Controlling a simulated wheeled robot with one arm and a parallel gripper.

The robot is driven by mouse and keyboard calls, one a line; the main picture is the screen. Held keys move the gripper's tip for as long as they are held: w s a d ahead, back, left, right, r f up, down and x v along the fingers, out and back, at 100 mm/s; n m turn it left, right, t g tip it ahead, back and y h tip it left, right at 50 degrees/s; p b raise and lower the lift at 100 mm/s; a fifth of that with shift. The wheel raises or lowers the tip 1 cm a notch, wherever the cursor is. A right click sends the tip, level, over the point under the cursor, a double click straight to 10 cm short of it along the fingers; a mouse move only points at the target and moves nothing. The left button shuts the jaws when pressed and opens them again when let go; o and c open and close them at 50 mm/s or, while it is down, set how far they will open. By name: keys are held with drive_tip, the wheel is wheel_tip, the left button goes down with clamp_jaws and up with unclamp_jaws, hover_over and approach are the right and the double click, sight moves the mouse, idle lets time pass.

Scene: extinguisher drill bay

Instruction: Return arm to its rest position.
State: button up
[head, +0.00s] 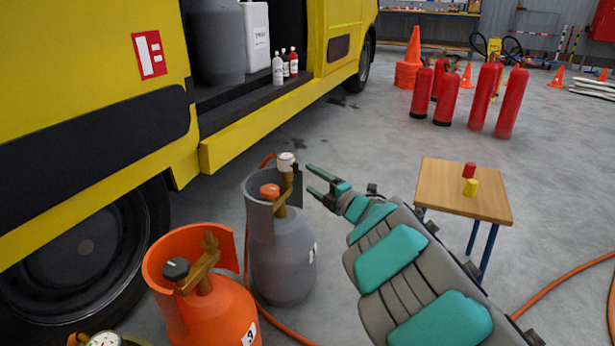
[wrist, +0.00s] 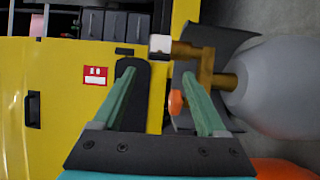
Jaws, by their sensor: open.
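My gripper (head: 314,181) is open and empty in the head view, at the end of my outstretched arm. It is just right of the valve of the grey gas cylinder (head: 282,255). In the wrist view, my gripper's two green fingers (wrist: 160,95) stand apart. The brass valve (wrist: 205,68) with its white cap and orange knob shows beyond and beside the right finger. I cannot tell whether the finger touches it. The grey cylinder body (wrist: 280,88) lies at the right of that view.
An orange cylinder (head: 215,315) stands front left of the grey one. The yellow truck (head: 90,120) fills the left. A small wooden table (head: 450,190) with a red and a yellow object stands right of my arm. An orange hose (head: 560,290) lies on the floor. Red extinguishers (head: 484,95) stand farther back.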

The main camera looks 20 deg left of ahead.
drive_tip(key=shift+s+d, duration=0.2)
drive_tip(key=shift+d, duration=0.1)
